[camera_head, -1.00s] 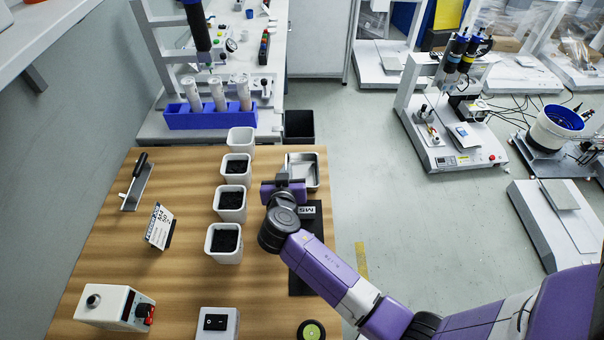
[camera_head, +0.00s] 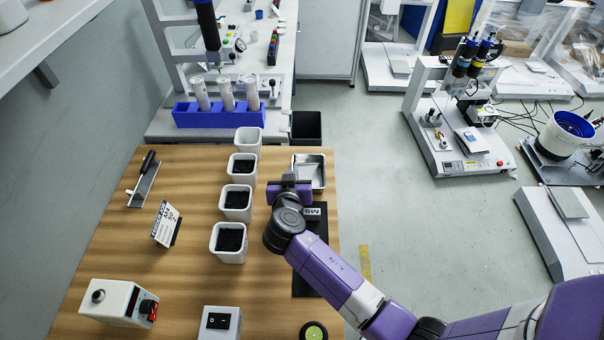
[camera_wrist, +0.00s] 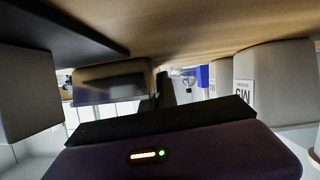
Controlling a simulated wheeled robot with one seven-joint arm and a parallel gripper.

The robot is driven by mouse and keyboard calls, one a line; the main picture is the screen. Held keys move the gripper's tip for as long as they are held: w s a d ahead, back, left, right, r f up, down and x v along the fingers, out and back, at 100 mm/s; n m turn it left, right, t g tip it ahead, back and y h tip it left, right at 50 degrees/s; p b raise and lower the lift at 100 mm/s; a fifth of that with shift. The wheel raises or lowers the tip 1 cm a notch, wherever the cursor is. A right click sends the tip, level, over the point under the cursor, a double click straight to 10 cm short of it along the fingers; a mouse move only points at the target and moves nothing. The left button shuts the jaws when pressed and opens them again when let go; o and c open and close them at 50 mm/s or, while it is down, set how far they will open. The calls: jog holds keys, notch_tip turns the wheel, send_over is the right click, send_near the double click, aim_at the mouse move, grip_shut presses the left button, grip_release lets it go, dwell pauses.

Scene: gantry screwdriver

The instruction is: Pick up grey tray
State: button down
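The grey tray (camera_head: 318,182) is a shallow, shiny metal tray on the wooden table's far right part in the head view. My gripper (camera_head: 289,180) is just in front of it and to its left, overlapping its near left corner in the picture. In the wrist view, which looks upside down, the tray (camera_wrist: 108,90) seems to be the dark reflective box left of centre. My dark fingers (camera_wrist: 162,92) show beside it, with a gap I cannot judge. Whether they touch the tray or are apart is unclear.
White bins (camera_head: 230,256), several holding dark parts, stand in a row left of my gripper. A black mat (camera_head: 318,240) lies under my arm. A sign (camera_head: 165,225), a switch box (camera_head: 218,321) and a button box (camera_head: 115,303) stand on the table (camera_head: 190,270).

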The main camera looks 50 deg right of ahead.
jog(key=shift+r, duration=0.1)
notch_tip(320, 180, up, 20)
jog(key=shift+p, duration=0.45)
